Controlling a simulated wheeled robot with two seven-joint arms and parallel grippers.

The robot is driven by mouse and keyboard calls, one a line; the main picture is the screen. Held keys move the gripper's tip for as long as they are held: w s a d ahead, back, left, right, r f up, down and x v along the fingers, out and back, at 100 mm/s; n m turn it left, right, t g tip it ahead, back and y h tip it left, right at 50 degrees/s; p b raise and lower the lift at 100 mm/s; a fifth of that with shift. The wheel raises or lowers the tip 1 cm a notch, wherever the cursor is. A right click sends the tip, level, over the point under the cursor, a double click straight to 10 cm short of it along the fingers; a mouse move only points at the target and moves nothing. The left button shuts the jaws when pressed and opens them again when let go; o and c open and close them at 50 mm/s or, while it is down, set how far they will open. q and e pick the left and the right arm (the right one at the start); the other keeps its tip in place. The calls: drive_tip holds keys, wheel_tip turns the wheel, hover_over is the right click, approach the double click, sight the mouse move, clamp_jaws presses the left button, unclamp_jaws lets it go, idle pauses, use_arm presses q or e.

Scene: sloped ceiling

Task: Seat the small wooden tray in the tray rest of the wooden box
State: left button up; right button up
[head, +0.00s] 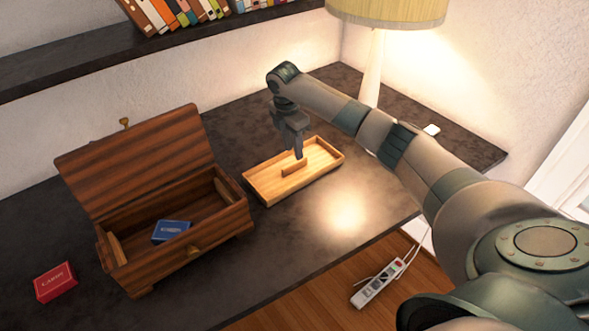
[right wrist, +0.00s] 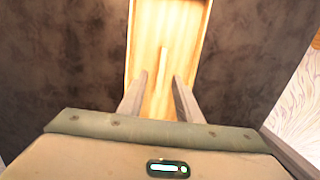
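The small wooden tray (head: 268,186) is light wood, shallow, and lies flat on the dark desk right of the box. A raised wooden bar (head: 294,168) runs along its middle. My right gripper (head: 299,153) points down over the tray, close to the bar. In the right wrist view its two fingers (right wrist: 158,92) are apart, with the bar (right wrist: 163,68) between their lines and nothing gripped. The dark wooden box (head: 175,255) stands open with its lid tilted back. Light ledges show inside its left and right ends. My left gripper is out of view.
A blue card pack (head: 171,231) lies inside the box. A red card pack (head: 55,282) lies on the desk left of the box. A lamp (head: 372,75) stands behind my right arm. A bookshelf (head: 100,50) runs along the wall. A power strip (head: 378,284) is below the desk edge.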

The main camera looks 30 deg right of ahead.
sight(294, 163)
drive_tip(key=shift+s+a+f+p, duration=0.1)
drive_tip(key=shift+f+p, duration=0.4)
drive_tip(key=shift+f, duration=0.15)
wheel_tip(294, 163, down, 3)
drive_tip(key=shift+f+p, duration=0.1)
drive_tip(key=shift+p, duration=0.45)
drive_tip(key=shift+f, duration=0.35)
clamp_jaws()
